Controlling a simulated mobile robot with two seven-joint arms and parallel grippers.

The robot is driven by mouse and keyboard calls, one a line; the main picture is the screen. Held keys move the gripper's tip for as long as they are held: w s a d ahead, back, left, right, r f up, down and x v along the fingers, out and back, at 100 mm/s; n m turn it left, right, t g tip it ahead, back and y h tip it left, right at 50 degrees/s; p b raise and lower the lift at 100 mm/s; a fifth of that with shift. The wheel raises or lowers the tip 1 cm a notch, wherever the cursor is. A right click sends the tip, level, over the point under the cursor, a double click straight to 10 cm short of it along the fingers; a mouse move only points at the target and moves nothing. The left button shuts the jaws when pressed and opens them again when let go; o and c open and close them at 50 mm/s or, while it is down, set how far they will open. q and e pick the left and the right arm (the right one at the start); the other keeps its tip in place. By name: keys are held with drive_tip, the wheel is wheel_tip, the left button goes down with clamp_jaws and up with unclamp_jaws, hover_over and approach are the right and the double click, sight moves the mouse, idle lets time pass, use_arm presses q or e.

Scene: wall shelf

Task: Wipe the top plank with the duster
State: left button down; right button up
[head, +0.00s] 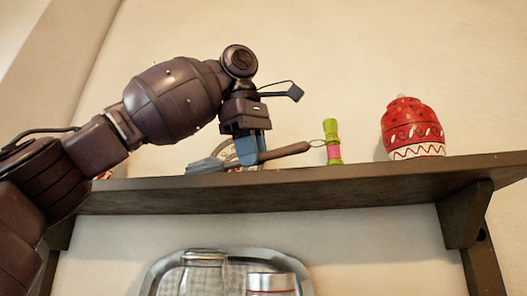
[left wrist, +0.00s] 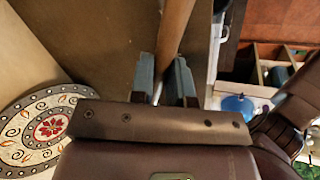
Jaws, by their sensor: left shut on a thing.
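The top plank (head: 330,181) is a dark brown wall shelf seen from slightly below in the head view. My left gripper (head: 248,150) is at the plank's top, left of the middle, shut on the brown handle of the duster (head: 287,151). The duster lies nearly level, its grey-blue head (head: 205,166) to the left, low over the plank; whether it touches cannot be told. In the left wrist view the handle (left wrist: 173,35) runs between the fingers (left wrist: 164,82) above the plank's brown surface (left wrist: 110,45). My right gripper is not in view.
A red patterned jar (head: 413,132) stands on the plank's right part. A green and pink item (head: 332,142) stands by the handle's end loop. A round patterned plate (left wrist: 42,132) is behind my gripper. A metal tray (head: 165,275) is below.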

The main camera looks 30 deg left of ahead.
sight(234, 173)
use_arm(q)
drive_tip(key=shift+s+a, duration=0.2)
drive_tip(key=shift+a, duration=0.45)
drive_tip(key=shift+s+a, duration=0.25)
drive_tip(key=shift+a, duration=0.4)
drive_tip(key=shift+s+a, duration=0.2)
drive_tip(key=shift+a, duration=0.45)
drive_tip(key=shift+w+r, duration=0.1)
drive_tip(key=shift+r, duration=0.05)
drive_tip(key=shift+d+r, duration=0.1)
drive_tip(key=shift+r, duration=2.85)
